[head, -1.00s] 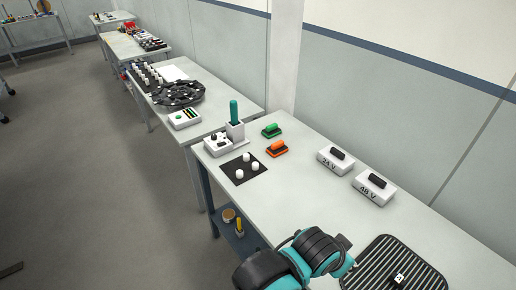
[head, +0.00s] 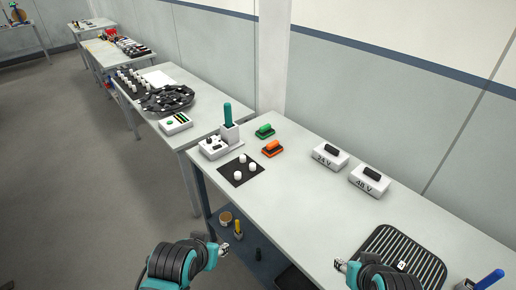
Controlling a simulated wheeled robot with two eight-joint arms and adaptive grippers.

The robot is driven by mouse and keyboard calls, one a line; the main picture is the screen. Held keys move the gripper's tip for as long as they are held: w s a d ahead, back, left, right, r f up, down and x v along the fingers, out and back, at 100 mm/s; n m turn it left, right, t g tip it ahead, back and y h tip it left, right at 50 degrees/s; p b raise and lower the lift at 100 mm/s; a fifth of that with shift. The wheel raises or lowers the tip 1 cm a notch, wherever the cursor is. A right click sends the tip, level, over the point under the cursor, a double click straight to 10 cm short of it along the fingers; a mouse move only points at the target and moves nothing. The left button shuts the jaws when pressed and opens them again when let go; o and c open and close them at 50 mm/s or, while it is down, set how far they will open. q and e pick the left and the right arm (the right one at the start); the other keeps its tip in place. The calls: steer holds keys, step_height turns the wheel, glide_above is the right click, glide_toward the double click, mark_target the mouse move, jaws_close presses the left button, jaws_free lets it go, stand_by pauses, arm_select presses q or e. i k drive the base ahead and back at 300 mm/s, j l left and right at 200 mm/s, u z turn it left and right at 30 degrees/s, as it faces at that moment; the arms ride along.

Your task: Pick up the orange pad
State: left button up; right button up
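The orange pad (head: 272,148), an orange block with a dark handle-like top, lies on the near table in the head view, just in front of a green pad (head: 265,131). My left gripper (head: 225,249) is low in the view, in front of the table's left edge, well apart from the orange pad. My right gripper (head: 340,265) is at the lower right over the near part of the table, also far from the pad. Both grippers are small here, and their finger opening cannot be made out. Nothing is seen held in either.
A white holder with a teal-handled tool (head: 228,117) and a black mat with white knobs (head: 236,179) stand left of the pad. White boxes marked 24 V (head: 330,157) and 48 V (head: 369,181) stand right. A ribbed black tray (head: 425,258) lies nearer. The middle tabletop is clear.

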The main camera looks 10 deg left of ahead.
mark_target(273, 147)
steer(key=u, duration=0.15)
steer(key=z, duration=2.5)
steer(key=u, duration=2.05)
steer(key=j+z, duration=0.1)
steer(key=z, duration=0.55)
steer(key=i+j+z, duration=0.25)
steer(key=j, duration=0.2)
steer(key=j+z, duration=0.25)
steer(key=j, duration=0.2)
steer(key=i+j+z, duration=0.1)
steer(key=j+z, duration=0.2)
steer(key=j, duration=0.2)
